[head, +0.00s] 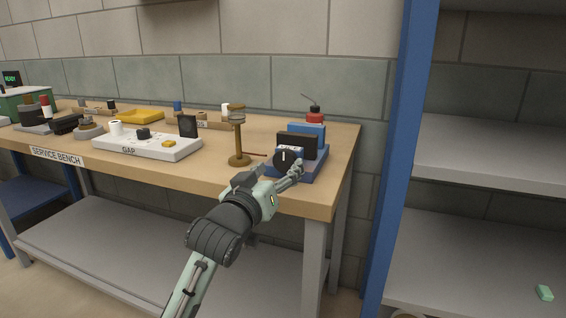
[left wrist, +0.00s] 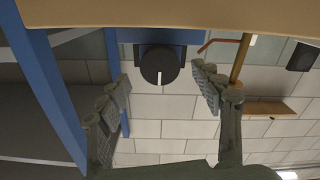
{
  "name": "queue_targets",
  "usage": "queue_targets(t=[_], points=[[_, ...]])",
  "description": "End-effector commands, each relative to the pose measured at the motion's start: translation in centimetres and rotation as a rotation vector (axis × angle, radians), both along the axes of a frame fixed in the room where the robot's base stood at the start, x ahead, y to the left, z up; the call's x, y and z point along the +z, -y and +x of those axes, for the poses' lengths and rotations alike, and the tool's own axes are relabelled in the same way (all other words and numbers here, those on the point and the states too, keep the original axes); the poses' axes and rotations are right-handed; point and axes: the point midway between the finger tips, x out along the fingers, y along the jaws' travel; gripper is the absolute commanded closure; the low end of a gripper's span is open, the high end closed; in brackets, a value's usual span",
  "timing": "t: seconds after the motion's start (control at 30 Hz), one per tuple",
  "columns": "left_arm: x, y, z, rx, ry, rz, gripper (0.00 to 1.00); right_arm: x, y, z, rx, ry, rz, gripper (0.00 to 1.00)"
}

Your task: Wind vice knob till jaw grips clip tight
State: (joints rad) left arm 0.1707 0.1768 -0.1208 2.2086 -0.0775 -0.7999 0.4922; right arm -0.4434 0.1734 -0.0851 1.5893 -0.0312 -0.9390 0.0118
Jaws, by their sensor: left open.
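A blue vice (head: 312,167) sits at the right front of the bench, with a dark block (head: 299,144) between its blue parts. Its round black knob (head: 284,160) faces the front edge and bears a white mark. My left gripper (head: 292,174) is just in front of the knob, open. In the left wrist view the knob (left wrist: 160,66) lies between and beyond the two spread fingers (left wrist: 162,88), apart from both; its white mark points down in that picture. I cannot make out the clip for certain. My right gripper is out of view.
A brass-coloured stand (head: 238,145) rises left of the vice, with a thin reddish rod beside it. A white GAP board (head: 148,147) lies further left. A blue post (head: 397,150) and grey shelves are to the right.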

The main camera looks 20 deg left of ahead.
Motion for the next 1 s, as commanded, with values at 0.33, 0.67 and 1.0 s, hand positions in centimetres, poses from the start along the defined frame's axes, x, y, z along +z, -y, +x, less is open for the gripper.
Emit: queue_targets(t=[0.33,0.67,1.0], points=[[0.0,0.1,3.0,0.001,-0.001,0.000,0.34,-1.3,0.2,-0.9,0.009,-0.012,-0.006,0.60],[-0.1,0.1,3.0,0.001,-0.001,0.000,0.49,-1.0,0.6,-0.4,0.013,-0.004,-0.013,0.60],[-0.1,0.1,3.0,0.001,-0.001,0.001,0.84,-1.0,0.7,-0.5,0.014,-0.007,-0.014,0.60]])
